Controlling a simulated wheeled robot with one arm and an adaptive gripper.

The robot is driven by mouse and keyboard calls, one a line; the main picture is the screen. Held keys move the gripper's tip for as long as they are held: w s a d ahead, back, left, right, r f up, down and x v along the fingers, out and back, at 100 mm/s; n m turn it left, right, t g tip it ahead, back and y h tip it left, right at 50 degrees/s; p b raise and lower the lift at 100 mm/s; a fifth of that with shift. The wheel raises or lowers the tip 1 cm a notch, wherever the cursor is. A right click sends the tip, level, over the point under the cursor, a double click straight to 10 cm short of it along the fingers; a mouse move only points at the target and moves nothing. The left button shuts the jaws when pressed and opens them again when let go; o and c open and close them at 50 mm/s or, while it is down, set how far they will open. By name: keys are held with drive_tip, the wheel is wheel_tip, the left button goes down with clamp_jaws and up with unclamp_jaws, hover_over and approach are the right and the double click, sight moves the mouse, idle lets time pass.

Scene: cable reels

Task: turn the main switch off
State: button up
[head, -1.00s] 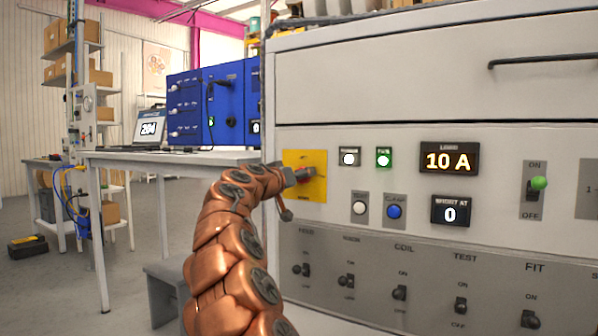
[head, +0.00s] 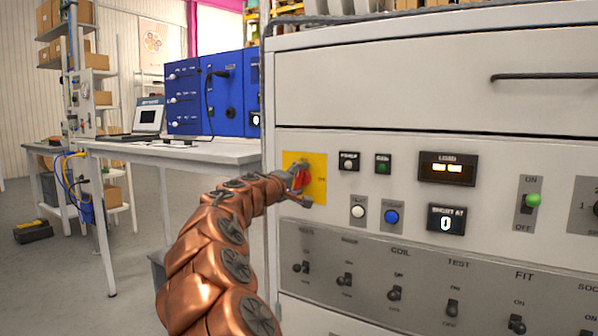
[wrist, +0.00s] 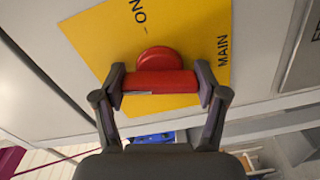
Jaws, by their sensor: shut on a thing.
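The main switch is a red rotary handle (head: 303,177) on a yellow plate (head: 319,170) at the left of the grey panel. In the wrist view the red handle (wrist: 158,81) lies level across the picture, with its round hub behind it and "MAIN" and "ON" on the plate (wrist: 100,40). My gripper (wrist: 160,86) is shut on the handle, one finger at each end. In the head view my gripper (head: 298,180) hides part of the switch. The lamps (head: 348,161) (head: 383,163) are dark. The load display (head: 447,168) shows dashes; the lower display (head: 446,218) shows 0.
White and blue buttons (head: 391,216) sit right of the switch. A green-tipped toggle (head: 532,201) points up at ON. Several toggles line the lower grey strip (head: 420,270). A drawer (head: 420,75) is above. A table (head: 170,152) with a blue unit (head: 215,95) stands left.

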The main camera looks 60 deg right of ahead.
drive_tip(key=shift+r+n+p, duration=0.15)
drive_tip(key=shift+n+p, duration=0.65)
drive_tip(key=shift+n, duration=0.2)
drive_tip(key=shift+n+p, duration=0.35)
drive_tip(key=shift+n, duration=0.15)
drive_tip(key=o, duration=1.1)
drive_tip(key=shift+o, duration=0.2)
drive_tip(key=a, duration=1.2)
drive_tip(key=shift+s, duration=0.25)
